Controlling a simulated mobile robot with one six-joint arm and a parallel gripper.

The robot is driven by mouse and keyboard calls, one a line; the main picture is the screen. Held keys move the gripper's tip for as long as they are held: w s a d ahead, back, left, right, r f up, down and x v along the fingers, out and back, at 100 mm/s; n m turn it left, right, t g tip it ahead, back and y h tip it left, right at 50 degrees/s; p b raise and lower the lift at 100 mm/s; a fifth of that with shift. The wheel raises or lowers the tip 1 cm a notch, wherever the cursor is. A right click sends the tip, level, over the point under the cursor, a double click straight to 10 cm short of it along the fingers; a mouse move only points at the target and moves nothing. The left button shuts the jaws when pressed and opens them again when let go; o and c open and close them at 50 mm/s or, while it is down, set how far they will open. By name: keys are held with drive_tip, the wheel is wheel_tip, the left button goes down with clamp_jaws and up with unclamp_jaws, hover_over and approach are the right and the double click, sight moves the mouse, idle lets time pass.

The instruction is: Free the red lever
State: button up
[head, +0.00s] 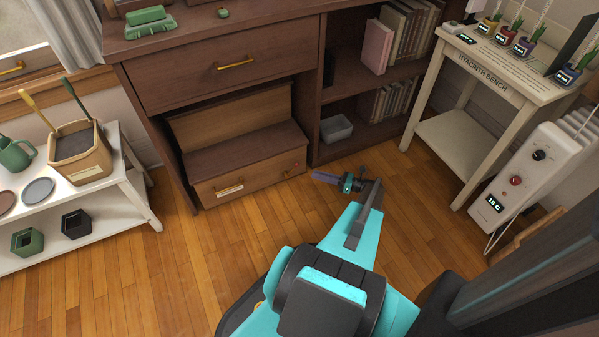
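No red lever can be made out for certain. A small red knob (515,181) shows on the front of the white heater (530,165) at the right, below a black knob. My gripper (335,180) is at the end of my turquoise arm, above the floor in front of the dark wooden cabinet (230,100). A dark flat piece points left from it, with a small green part beside it. It is too small to tell whether the fingers are open or hold anything.
A lower drawer (250,180) stands out from the cabinet. A grey bin (336,128) sits on the shelf to its right. The hyacinth bench (490,75) stands at the right, a white plant stand (120,195) at the left. The wooden floor between is clear.

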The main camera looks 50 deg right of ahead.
sight(292, 171)
drive_tip(key=b+x, duration=0.2)
drive_tip(key=x, duration=0.7)
drive_tip(key=shift+w, duration=0.2)
drive_tip(key=shift+a, duration=0.1)
clamp_jaws()
idle(1.1)
